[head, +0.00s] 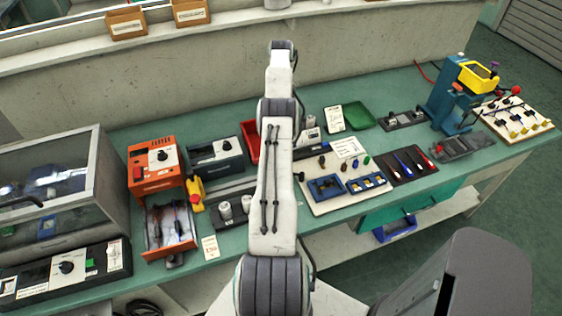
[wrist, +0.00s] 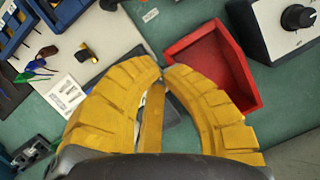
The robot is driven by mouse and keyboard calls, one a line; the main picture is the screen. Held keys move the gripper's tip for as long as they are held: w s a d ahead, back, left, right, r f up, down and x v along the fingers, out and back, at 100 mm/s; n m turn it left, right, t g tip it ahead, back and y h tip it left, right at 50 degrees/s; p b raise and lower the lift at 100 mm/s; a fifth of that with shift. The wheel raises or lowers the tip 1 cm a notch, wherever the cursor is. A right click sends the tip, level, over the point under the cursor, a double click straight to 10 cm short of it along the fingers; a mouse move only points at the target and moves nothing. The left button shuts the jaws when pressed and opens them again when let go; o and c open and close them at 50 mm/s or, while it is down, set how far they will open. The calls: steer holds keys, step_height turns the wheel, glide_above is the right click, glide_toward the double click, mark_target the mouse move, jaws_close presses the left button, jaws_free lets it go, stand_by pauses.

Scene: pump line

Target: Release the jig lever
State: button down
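I cannot tell for certain which part is the jig lever. More red-knobbed handles show on a board (head: 530,115) at the far right. My gripper (wrist: 163,68) shows in the wrist view with its yellow fingertips together and nothing clearly held. It is above the bench beside a red bin (wrist: 205,50). A dark, grey-faced object lies below the fingers, partly hidden by them. In the head view my arm hides the gripper.
A grey box with a black knob (wrist: 300,17) stands right of the bin. An orange unit (head: 155,165) and a glass-fronted cabinet (head: 60,190) stand at the left. A blue press (head: 450,105) and a green tray (head: 361,116) are at the right. Green bench surface shows between things.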

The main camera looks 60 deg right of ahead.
steer(key=shift+f, duration=0.15)
steer(key=b+x, duration=0.7)
steer(key=b, duration=0.2)
steer(key=shift+s+b, duration=0.1)
steer(key=shift+b, duration=0.25)
steer(key=p+x, duration=0.1)
steer(key=x, duration=0.1)
steer(key=shift+s+a+f+p, duration=0.15)
steer(key=shift+a+f+p, duration=0.05)
steer(key=shift+f+p, duration=0.1)
steer(key=s+a+p, duration=0.1)
steer(key=a+p, duration=0.1)
steer(key=shift+s+p, duration=0.1)
steer(key=shift+p, duration=0.25)
steer(key=shift+s+a+f+p, duration=0.3)
steer(key=shift+a+p, duration=0.2)
steer(key=shift+p, duration=0.15)
steer(key=shift+a+f, duration=0.1)
steer(key=shift+a+f+b, duration=0.1)
steer(key=shift+f+b, duration=0.05)
steer(key=shift+b, duration=0.25)
